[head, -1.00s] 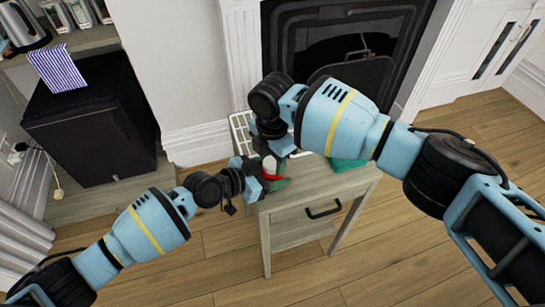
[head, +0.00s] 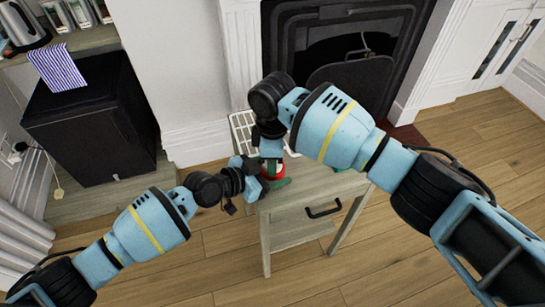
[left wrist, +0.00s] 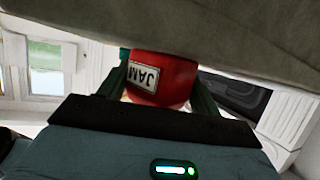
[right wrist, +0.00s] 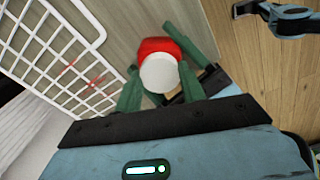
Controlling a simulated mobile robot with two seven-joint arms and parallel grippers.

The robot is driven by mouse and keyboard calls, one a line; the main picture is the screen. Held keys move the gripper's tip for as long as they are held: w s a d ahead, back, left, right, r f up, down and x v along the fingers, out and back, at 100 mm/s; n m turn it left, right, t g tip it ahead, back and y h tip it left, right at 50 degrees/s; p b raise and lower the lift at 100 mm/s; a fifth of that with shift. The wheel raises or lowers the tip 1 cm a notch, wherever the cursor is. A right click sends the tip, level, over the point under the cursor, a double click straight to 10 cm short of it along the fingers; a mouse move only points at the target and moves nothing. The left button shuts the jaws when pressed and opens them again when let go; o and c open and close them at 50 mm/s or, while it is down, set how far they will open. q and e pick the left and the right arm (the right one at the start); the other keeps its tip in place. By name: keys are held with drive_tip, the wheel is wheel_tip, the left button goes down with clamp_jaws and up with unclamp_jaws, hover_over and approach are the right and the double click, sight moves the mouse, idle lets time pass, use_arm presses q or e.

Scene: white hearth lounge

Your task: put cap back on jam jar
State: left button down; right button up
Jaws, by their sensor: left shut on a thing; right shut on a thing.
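The red jam jar (left wrist: 160,78), with a white JAM label, stands on the small wooden side table (head: 310,190). It shows small in the head view (head: 271,168). My left gripper (left wrist: 157,85) is shut around the jar's body from the side. The white cap (right wrist: 159,73) is at the jar's top in the right wrist view, with red jar (right wrist: 158,46) behind it. My right gripper (right wrist: 158,82) is shut on the cap from above. The cap looks lined up with the jar, but I cannot tell whether it is seated.
A white wire rack (right wrist: 50,50) lies on the table close to the jar; it also shows in the head view (head: 240,124). A teal item (head: 338,169) on the table is mostly hidden by my right arm. A fireplace (head: 345,50) is behind.

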drive_tip(key=o, duration=1.2)
wheel_tip(320, 180, up, 12)
drive_tip(key=shift+r, duration=0.1)
use_arm(q)
drive_tip(key=shift+c, duration=1.2)
unclamp_jaws()
drive_tip(key=v, duration=0.8)
use_arm(e)
drive_tip(key=shift+r, duration=0.25)
